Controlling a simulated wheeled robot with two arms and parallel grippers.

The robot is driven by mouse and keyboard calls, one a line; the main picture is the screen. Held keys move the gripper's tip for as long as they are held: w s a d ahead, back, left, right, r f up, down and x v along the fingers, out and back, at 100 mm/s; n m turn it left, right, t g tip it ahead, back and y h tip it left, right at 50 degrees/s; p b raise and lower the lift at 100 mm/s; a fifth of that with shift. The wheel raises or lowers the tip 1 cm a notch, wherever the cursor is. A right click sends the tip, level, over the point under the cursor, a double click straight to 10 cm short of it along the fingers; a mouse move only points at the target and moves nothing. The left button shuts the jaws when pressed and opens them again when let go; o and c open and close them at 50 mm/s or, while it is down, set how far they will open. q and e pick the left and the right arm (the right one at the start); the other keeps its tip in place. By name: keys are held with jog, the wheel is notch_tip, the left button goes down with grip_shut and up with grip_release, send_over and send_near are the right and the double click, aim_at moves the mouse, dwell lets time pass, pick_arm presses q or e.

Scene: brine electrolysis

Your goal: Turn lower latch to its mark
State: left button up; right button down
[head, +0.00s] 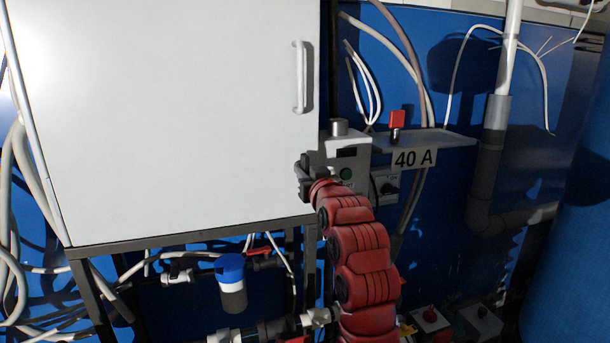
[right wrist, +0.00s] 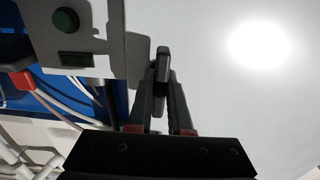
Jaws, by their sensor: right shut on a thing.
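A white cabinet door (head: 170,110) fills the left of the head view, with a pale vertical handle (head: 301,77) near its right edge. My right gripper (head: 306,172) is at the door's lower right edge. In the right wrist view its two fingers are shut on a dark, narrow latch (right wrist: 163,62), which stands out against the white door. The latch cannot be told apart from the dark fingers in the head view. I cannot make out a mark for it. My left gripper is not in view.
A grey box with a green button (head: 346,173) stands right beside my right gripper. A shelf labelled 40 A (head: 414,158) carries a red switch (head: 397,119). Pipes and a blue-capped filter (head: 231,280) are below the cabinet. Loose cables hang at the left.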

dwell(0.4)
jog(key=c, duration=0.8)
grip_release()
jog(key=shift+c, duration=0.2)
jog(key=shift+s, duration=0.1)
jog(key=b+v, duration=0.3)
jog(key=v, duration=1.4)
